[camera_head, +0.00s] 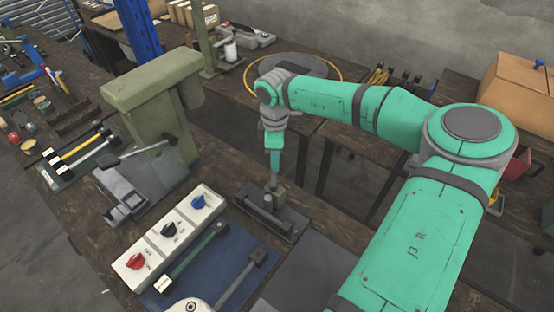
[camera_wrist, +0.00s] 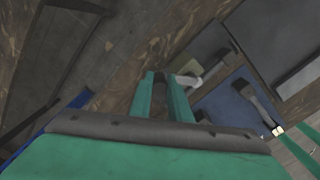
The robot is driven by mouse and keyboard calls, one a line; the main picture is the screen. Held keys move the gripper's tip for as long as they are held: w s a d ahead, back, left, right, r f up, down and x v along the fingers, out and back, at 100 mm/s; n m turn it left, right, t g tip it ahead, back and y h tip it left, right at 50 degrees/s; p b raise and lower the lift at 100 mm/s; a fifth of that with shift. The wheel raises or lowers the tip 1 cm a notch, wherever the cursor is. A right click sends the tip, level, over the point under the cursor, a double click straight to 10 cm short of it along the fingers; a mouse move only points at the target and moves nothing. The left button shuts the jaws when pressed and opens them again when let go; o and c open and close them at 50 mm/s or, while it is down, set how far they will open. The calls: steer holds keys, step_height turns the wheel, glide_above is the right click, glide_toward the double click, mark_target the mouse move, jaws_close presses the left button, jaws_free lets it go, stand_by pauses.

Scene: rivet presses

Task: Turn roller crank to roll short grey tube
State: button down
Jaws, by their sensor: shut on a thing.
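The roller (camera_head: 262,217) is a dark grey base with a small olive block, on the brown bench right of the knob box. My gripper (camera_head: 274,182) points down at it, with the fingertips at the olive block. In the wrist view, my gripper (camera_wrist: 160,77) has its two green fingers close together, shut on the crank, which they mostly hide. A pale grey piece (camera_wrist: 189,79) shows just right of the fingertips. I cannot make out the short grey tube for certain.
A white box (camera_head: 167,238) with red, black and blue knobs stands left of the roller. Hammers lie on a blue mat (camera_head: 224,277) in front. A green press (camera_head: 158,108) stands behind left. A cardboard box (camera_head: 520,92) sits on the right bench.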

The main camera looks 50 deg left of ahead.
steer(key=c, duration=1.6)
jaws_free()
steer(key=shift+c, duration=0.2)
steer(key=shift+r, duration=0.1)
step_height(320, 180, up, 11)
steer(key=shift+f, duration=0.2)
steer(key=shift+w, duration=0.1)
